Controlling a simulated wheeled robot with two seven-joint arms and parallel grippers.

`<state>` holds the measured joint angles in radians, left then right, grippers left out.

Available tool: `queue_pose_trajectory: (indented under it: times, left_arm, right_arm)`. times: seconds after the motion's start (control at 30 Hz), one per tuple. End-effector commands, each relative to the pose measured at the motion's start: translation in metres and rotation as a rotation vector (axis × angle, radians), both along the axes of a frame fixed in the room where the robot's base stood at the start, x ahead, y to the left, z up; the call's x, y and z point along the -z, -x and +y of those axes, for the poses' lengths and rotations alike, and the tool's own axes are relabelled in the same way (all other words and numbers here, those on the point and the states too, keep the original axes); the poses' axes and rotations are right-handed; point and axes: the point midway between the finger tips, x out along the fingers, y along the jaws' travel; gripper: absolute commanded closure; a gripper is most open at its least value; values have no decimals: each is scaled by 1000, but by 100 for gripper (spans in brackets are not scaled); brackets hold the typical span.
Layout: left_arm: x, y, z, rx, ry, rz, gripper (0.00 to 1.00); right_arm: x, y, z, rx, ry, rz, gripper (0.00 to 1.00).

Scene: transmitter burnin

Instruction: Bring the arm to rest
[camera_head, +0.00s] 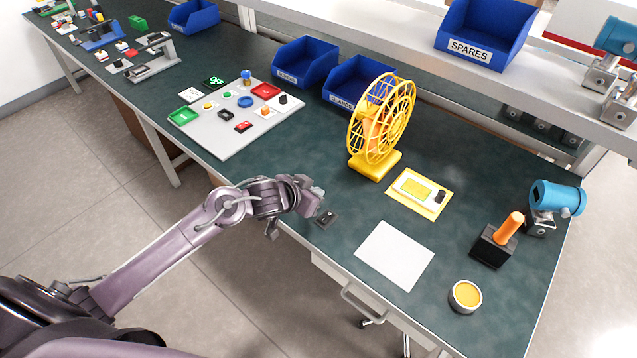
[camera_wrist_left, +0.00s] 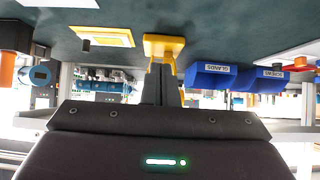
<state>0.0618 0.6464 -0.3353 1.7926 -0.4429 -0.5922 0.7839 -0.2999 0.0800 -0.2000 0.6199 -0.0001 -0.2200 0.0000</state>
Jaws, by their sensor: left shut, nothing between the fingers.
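My left arm (camera_head: 165,255) reaches in from the lower left in the head view. Its gripper (camera_head: 314,194) is over the front edge of the green bench (camera_head: 345,205), left of the yellow wheel stand. My right gripper is in neither view.
A grey panel (camera_head: 215,140) and blue bins (camera_head: 305,62) lie behind. Open floor (camera_head: 90,215) is at left.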

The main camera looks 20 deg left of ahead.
Motion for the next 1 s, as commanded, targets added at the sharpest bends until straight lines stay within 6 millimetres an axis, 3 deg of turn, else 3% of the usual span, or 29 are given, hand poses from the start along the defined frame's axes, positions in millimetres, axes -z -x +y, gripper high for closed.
queue_pose_trajectory:
  times: [0.23, 0.33, 0.5, 0.8, 1.0]
  left_arm:
    - [1, 2, -3, -1, -3, 1, 100]
    - [1, 18, -15, -13, -21, 13, 100]
    - [-6, 75, -33, -81, -102, 98, 100]
    - [-21, 167, -20, -165, -175, 336, 100]
    - [-30, 215, -10, -185, -179, 479, 100]
  right_arm:
    - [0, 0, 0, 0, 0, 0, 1]
    - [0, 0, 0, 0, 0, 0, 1]
    - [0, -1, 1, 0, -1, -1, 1]
    - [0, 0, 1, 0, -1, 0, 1]
    - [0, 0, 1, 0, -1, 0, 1]
